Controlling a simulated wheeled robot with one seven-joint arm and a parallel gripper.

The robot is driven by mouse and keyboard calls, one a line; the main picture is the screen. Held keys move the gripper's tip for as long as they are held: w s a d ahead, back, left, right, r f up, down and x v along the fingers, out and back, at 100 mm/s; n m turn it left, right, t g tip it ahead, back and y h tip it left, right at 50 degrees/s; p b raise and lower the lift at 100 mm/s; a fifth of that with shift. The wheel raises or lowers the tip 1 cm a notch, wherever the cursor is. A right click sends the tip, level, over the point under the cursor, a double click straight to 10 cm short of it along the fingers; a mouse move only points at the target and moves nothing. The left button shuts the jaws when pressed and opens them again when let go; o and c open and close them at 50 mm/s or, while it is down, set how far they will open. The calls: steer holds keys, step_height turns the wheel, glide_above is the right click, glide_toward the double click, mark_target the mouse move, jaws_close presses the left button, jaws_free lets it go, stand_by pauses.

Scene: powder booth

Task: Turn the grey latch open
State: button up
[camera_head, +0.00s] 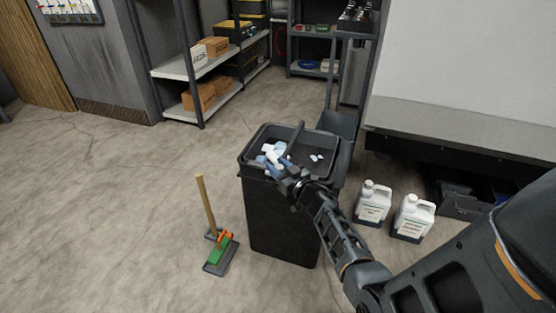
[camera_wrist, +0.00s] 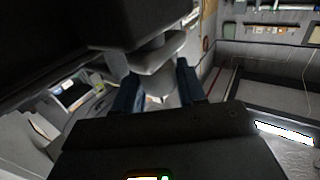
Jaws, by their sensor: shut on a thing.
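A pale grey latch-like piece (camera_wrist: 158,56) shows in the wrist view, with its lower part between the two dark blue fingers of my gripper (camera_wrist: 158,92). My gripper is shut on this piece. A dark body above hides part of it. In the head view my gripper (camera_head: 283,177) is at the front rim of a black bin (camera_head: 280,222). The latch cannot be clearly made out there, and my wrist covers part of the rim.
White and blue bits (camera_head: 316,157) lie in the bin. Two white jugs (camera_head: 373,203) stand right, near a low bench. Shelving (camera_head: 196,68) is behind; the left floor is clear.

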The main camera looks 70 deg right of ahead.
stand_by(0.3)
steer(key=o, duration=1)
steer(key=shift+c, duration=0.2)
steer(key=shift+f+b, duration=0.15)
steer(key=shift+b, duration=0.35)
steer(key=shift+f+m+g+h+b, duration=0.2)
steer(key=shift+m+g+h+b, duration=0.25)
steer(key=shift+b, duration=0.6)
steer(key=m+g+h+b, duration=0.1)
steer(key=b, duration=0.2)
steer(key=shift+h, duration=0.35)
